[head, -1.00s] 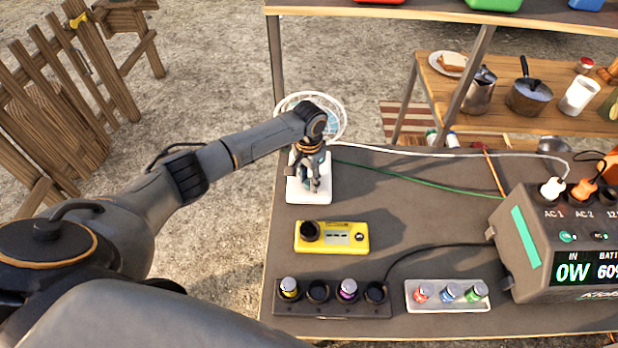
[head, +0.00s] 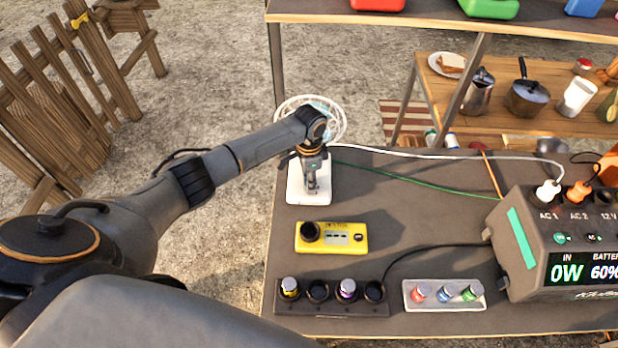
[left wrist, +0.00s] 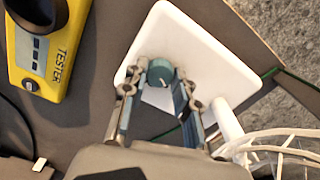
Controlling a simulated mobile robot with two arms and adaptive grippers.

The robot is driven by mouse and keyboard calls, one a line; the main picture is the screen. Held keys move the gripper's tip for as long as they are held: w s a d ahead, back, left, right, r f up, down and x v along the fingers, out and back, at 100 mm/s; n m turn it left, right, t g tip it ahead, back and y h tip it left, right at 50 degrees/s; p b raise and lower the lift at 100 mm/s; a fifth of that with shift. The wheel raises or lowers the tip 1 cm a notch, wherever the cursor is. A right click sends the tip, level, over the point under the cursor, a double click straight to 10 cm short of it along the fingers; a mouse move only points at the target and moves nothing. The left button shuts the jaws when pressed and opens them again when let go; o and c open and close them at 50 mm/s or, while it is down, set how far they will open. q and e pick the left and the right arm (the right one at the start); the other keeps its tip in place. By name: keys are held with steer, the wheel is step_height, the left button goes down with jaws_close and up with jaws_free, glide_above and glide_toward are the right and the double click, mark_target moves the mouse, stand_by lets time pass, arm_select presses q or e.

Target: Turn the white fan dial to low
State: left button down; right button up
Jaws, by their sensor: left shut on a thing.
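The white fan has a flat white base (head: 296,190) at the back left of the grey table, with its round wire cage (head: 334,118) behind my arm. The left wrist view shows the white base (left wrist: 185,40) and part of the cage (left wrist: 285,145). A round blue-grey dial (left wrist: 160,72) with a light pointer mark sits on the base. My left gripper (head: 312,190) is over the base. In the wrist view its fingers (left wrist: 160,85) are on either side of the dial, shut on it. The dial's labels cannot be read. My right gripper is not in view.
A yellow tester (head: 348,238) lies in front of the fan. A dark battery holder (head: 330,309) and a white tray of small batteries (head: 408,300) are at the front edge. A power station (head: 525,255) stands at right. Cables cross the table behind.

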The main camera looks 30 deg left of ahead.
arm_select(q)
steer(key=shift+m, duration=1.1)
steer(key=c, duration=1)
jaws_free()
steer(key=shift+r, duration=0.15)
step_height(320, 180, up, 12)
steer(key=shift+f, duration=0.1)
steer(key=shift+f, duration=0.1)
